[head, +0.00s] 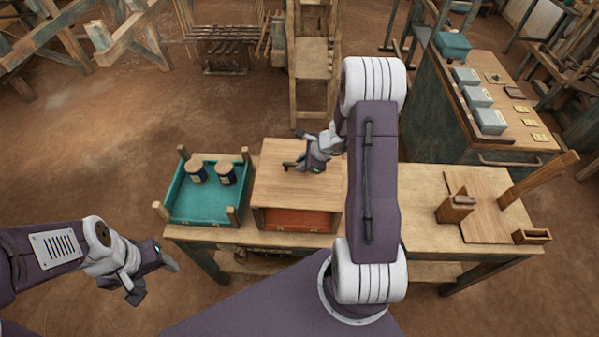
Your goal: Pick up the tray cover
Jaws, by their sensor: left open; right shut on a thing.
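The tray cover appears to be the light wooden, box-like piece (275,190) at the middle of the bench, with a flat top and a reddish-orange panel (295,219) showing at its front. My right gripper (296,165) is over its top, shut on a small dark part that looks like the cover's handle. My own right arm hides the cover's right side. I cannot tell whether the cover is raised. A teal tray (205,215) with wooden corner posts stands left of it. My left gripper (154,280) is open and empty, in front of the bench's left end.
Two dark jars with wooden lids (196,172) (226,174) stand in the teal tray. On the bench (420,215) at right are a wooden board (485,215), a small wooden block holder (455,208) and a small box (532,237). A side counter with grey boxes (478,96) stands behind right.

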